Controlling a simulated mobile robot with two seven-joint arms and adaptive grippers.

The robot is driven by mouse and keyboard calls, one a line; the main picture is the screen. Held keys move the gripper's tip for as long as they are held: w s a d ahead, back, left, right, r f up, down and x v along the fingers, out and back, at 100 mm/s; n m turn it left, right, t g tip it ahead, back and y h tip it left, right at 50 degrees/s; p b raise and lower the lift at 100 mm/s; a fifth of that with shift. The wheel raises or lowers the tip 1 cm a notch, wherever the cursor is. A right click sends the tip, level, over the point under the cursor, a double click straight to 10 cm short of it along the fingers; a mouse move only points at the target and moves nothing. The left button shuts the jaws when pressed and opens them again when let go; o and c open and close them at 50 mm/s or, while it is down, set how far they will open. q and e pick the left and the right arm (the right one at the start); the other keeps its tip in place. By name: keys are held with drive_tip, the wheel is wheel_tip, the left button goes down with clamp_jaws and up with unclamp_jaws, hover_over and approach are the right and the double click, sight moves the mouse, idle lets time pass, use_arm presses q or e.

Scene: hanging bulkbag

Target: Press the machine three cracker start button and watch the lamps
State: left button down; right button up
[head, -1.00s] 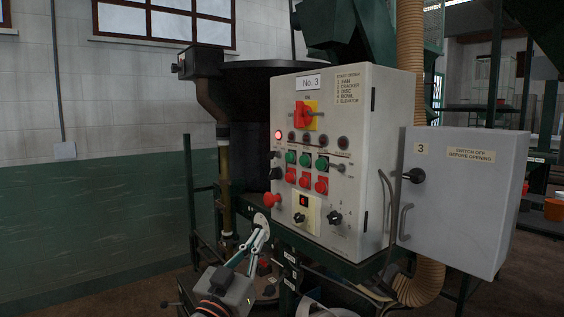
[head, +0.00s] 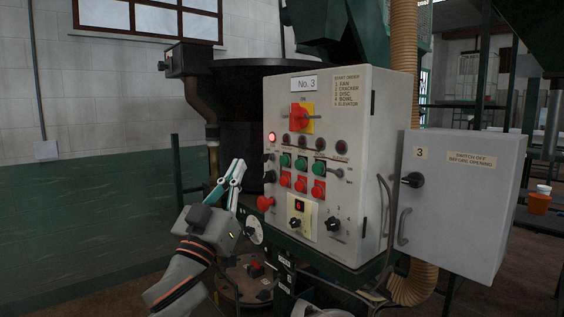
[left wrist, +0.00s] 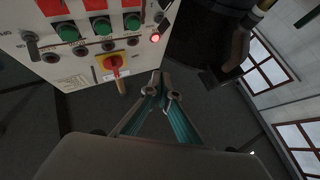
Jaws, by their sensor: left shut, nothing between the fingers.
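The No. 3 control panel (head: 345,190) is a pale grey box. Three green buttons (head: 301,163) sit in a row above red ones; labels beside them are too small to read, so I cannot tell which is the cracker start. The leftmost lamp (head: 272,138) glows red; the other lamps (head: 303,142) look dark. My left gripper (head: 236,168) is shut and empty, pointing up just left of the panel and apart from the buttons. In the left wrist view the fingertips (left wrist: 161,86) are clear of the green buttons (left wrist: 100,26). My right gripper is out of view.
A red mushroom button (head: 265,203) projects at the panel's lower left. A red-and-yellow rotary switch (head: 302,117) is above the lamps. A grey cabinet marked 3 (head: 465,200) stands at right. A dark round vessel (head: 240,110) stands behind the panel's left side.

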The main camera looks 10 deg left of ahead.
sight(284, 161)
use_arm(q)
drive_tip(key=w+d+b, duration=0.3)
drive_tip(key=w+d, duration=0.2)
drive_tip(key=w, duration=0.2)
drive_tip(key=shift+d, duration=0.2)
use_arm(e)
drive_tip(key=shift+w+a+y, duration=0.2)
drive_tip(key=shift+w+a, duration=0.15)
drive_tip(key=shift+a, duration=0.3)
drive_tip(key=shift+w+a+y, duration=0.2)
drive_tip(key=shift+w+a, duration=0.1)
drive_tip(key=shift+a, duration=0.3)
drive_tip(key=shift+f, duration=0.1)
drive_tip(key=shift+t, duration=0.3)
use_arm(q)
drive_tip(key=shift+w+d, duration=0.25)
